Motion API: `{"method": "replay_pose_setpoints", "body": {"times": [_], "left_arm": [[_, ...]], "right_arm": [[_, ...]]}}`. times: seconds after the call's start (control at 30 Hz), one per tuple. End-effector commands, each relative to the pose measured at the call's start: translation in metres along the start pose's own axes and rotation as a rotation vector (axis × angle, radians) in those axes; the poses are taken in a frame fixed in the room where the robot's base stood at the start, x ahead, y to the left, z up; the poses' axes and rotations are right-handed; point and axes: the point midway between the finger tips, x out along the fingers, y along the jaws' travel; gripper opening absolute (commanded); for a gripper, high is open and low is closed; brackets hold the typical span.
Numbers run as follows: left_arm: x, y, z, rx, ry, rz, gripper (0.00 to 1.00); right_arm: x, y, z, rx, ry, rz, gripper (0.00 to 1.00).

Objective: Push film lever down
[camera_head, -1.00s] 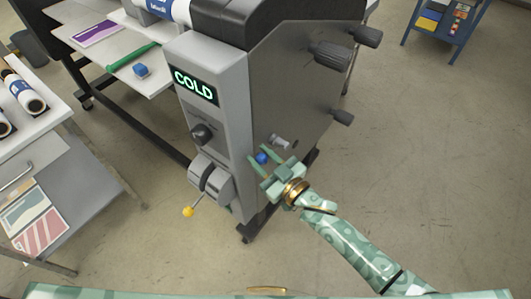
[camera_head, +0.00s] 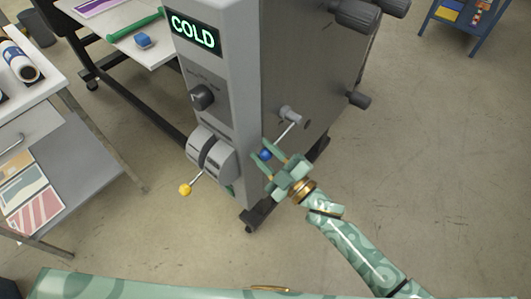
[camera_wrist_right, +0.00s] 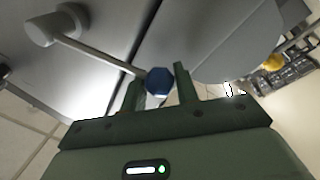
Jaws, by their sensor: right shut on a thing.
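A lever with a blue knob (camera_head: 265,155) sits on the dark side face of the laminator (camera_head: 300,70). Its thin metal rod slants down and left from a grey pivot (camera_head: 288,113). My right gripper (camera_head: 261,152) is shut on the blue knob, with one finger on each side of it. The right wrist view shows the knob (camera_wrist_right: 158,81) between the fingers and the rod (camera_wrist_right: 98,55) running up left to the pivot (camera_wrist_right: 45,28). A second lever with a yellow knob (camera_head: 185,189) is on the front panel. My left gripper is not in view.
The front panel has a lit COLD display (camera_head: 194,31) and a black dial (camera_head: 202,97). Dark rollers or knobs (camera_head: 357,14) stick out above the lever. A white cart (camera_head: 50,120) stands left and a blue cart (camera_head: 458,22) at the upper right. Floor to the right is open.

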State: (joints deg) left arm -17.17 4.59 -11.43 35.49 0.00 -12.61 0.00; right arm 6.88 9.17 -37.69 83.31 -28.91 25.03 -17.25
Motion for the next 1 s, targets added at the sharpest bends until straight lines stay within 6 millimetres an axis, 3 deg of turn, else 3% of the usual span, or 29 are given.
{"method": "replay_pose_setpoints", "body": {"times": [0.43, 0.47, 0.53, 1.0], "left_arm": [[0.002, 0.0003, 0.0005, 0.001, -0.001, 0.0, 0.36], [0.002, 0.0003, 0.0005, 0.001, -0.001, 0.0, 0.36], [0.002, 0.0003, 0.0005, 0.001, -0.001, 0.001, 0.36], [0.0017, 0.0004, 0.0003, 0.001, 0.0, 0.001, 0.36]], "right_arm": [[-0.0032, -0.0033, 0.0068, -0.018, -0.013, -0.008, 0.0], [-0.0033, -0.0034, 0.007, -0.018, -0.013, -0.008, 0.33], [-0.0034, -0.0034, 0.0072, -0.017, -0.014, -0.008, 0.5], [-0.0015, -0.0015, 0.0038, -0.015, -0.005, -0.004, 0.5]]}}
